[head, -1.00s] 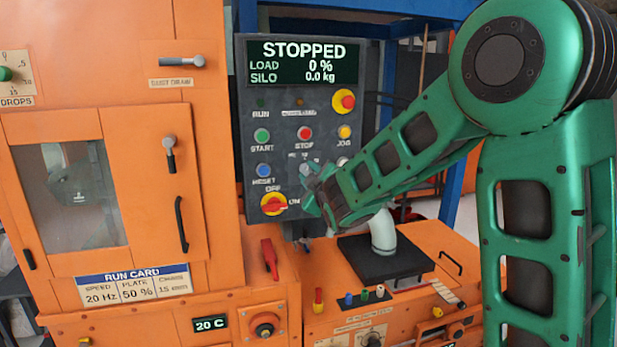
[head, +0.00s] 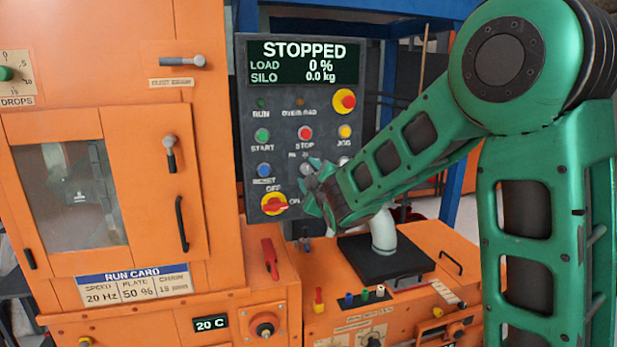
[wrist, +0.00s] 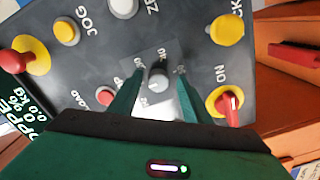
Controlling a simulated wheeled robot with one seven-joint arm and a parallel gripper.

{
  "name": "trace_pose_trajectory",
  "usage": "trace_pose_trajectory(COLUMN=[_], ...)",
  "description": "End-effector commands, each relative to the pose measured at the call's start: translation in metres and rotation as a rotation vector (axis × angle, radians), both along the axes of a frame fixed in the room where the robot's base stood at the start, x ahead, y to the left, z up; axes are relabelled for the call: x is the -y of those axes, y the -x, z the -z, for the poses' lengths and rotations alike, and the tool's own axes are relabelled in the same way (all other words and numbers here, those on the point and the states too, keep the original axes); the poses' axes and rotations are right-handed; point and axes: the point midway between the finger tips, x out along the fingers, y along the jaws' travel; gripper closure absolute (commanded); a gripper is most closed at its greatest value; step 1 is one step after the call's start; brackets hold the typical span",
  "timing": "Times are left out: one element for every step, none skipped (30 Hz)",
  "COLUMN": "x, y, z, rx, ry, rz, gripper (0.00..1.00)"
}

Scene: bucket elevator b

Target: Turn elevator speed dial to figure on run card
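The speed dial (wrist: 158,75) is a small grey knob on a pale scale plate on the dark control panel, and shows between my fingers in the wrist view. My gripper (wrist: 158,88) is open, one green finger on each side of the dial, with a gap visible around the knob. Its pointer setting is too small to read. In the head view my gripper (head: 315,190) is at the panel's lower right and the dial (head: 305,168) is partly hidden behind it. The run card (head: 135,285) at lower left reads speed 20 Hz, plate 50 %, chain 15 mm.
The display (head: 304,62) reads STOPPED, load 0 %, silo 0.0 kg. A red-and-yellow rotary switch (wrist: 228,102) sits close beside the right finger in the wrist view. The red stop button (head: 305,132) and blue reset button (head: 264,170) are near the dial.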

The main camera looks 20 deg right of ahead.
Motion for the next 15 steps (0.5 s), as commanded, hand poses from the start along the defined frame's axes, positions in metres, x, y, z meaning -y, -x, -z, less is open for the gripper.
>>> trace_pose_trajectory(x=[0.0, 0.0, 0.001, 0.001, 0.001, 0.001, 0.0, 0.001, 0.001, 0.001, 0.001, 0.0, 0.0, 0.0, 0.0], y=[0.0, 0.0, 0.0, 0.001, 0.002, 0.005, 0.007, 0.011, 0.016, 0.021, 0.026, 0.034, 0.04, 0.046, 0.054], z=[0.0, 0.0, -0.001, -0.001, -0.001, -0.001, -0.001, -0.002, -0.001, -0.001, -0.001, -0.001, -0.001, -0.001, -0.001], rx=[0.001, 0.001, 0.001, 0.002, 0.002, 0.002, 0.002, 0.002, 0.002, 0.001, 0.001, 0.001, 0.001, 0.0, 0.001], ry=[0.0, 0.0, 0.0, 0.0, 0.0, -0.001, -0.001, -0.001, -0.001, 0.0, 0.0, 0.0, 0.0, -0.001, 0.001], rz=[0.0, 0.0, 0.0, 0.001, 0.001, 0.001, 0.0, 0.0, 0.001, 0.0, 0.0, 0.0, 0.0, -0.001, -0.002], gripper=[0.56, 0.56, 0.56, 0.56, 0.56, 0.56, 0.56, 0.56, 0.56, 0.56, 0.56, 0.56, 0.56, 0.56, 0.56])
